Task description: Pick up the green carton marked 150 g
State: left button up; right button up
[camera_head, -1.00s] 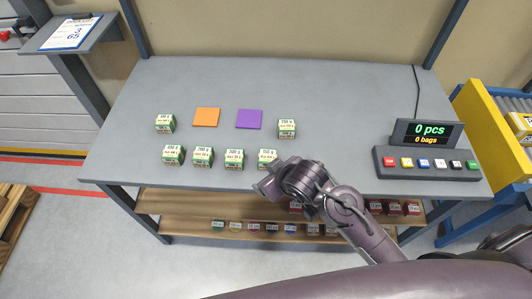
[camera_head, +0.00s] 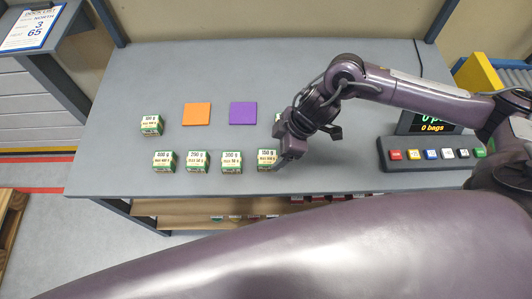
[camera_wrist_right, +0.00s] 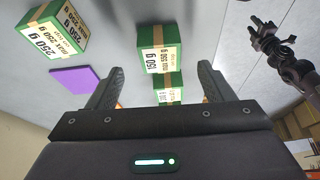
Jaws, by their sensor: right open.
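The green carton marked 150 g (camera_head: 267,160) stands at the right end of the front row on the grey table. It also shows in the right wrist view (camera_wrist_right: 159,48), ahead of the fingers and between their lines. My right gripper (camera_head: 282,158) is low, just right of this carton. Its fingers (camera_wrist_right: 160,86) are apart, with nothing held. Contact with the carton cannot be made out. Another dark gripper (camera_wrist_right: 272,40), apparently my left, shows at the upper right of the wrist view; its opening is unclear. My left gripper is not seen in the head view.
Cartons marked 300 g (camera_head: 231,162), 200 g (camera_head: 197,162) and another (camera_head: 163,162) stand left in the row. The 250 g carton (camera_wrist_right: 53,33) is mostly hidden behind my arm in the head view. Orange (camera_head: 197,114) and purple (camera_head: 243,113) squares lie behind. A button panel (camera_head: 437,153) is right.

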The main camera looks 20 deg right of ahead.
aim_at(268, 157)
jog(key=shift+x, duration=1)
jog(key=p+x, duration=0.1)
jog(key=x, duration=0.3)
jog(key=shift+a+r, duration=0.15)
jog(key=shift+a+f, duration=0.1)
jog(key=shift+f, duration=0.25)
jog(key=shift+w+f, duration=0.1)
jog(key=c, duration=1)
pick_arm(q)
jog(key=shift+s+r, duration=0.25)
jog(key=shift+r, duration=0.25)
pick_arm(e)
jog(key=shift+c, duration=0.7)
